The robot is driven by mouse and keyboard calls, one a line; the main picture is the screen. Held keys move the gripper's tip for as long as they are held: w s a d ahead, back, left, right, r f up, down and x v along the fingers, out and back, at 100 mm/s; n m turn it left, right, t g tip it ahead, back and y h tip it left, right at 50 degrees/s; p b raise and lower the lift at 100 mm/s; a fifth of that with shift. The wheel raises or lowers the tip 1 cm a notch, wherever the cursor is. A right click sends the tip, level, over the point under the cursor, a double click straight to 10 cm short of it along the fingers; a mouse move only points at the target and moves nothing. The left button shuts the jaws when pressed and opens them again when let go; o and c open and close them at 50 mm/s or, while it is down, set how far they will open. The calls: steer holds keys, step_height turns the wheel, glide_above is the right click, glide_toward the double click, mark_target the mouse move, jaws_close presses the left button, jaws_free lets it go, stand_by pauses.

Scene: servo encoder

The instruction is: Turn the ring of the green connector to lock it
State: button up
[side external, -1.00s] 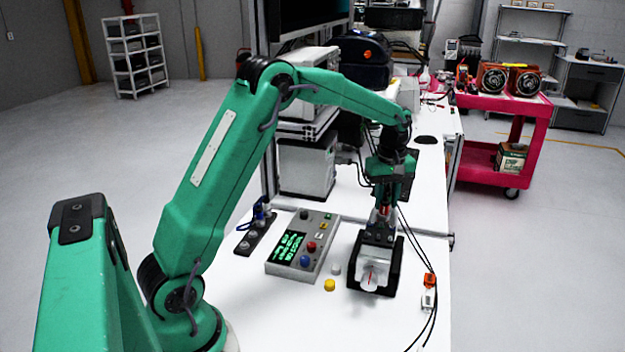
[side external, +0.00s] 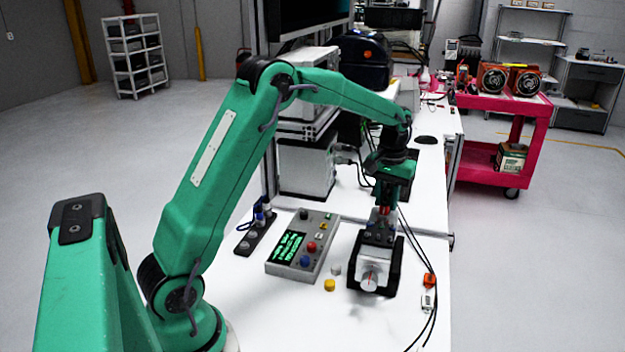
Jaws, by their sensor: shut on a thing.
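A silver servo unit with an encoder (side external: 372,257) sits in a black cradle (side external: 393,272) on the white bench. Its round front face, with a red mark, points toward the camera. My gripper (side external: 381,226) points down at the top rear of the unit, shut on a small connector part there. The fingers and my wrist hide most of that part, so I cannot make out its green colour or the ring's angle.
A grey control box (side external: 303,245) with a green display stands left of the cradle. A yellow cap (side external: 330,285) and a grey cap (side external: 336,268) lie between them. Black cables run down the right side past an orange connector (side external: 429,280). The bench front is clear.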

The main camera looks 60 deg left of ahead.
mark_target(387, 191)
steer(key=shift+m, duration=1.6)
steer(key=o, duration=0.5)
steer(key=shift+r, duration=0.1)
steer(key=shift+r, duration=4.45)
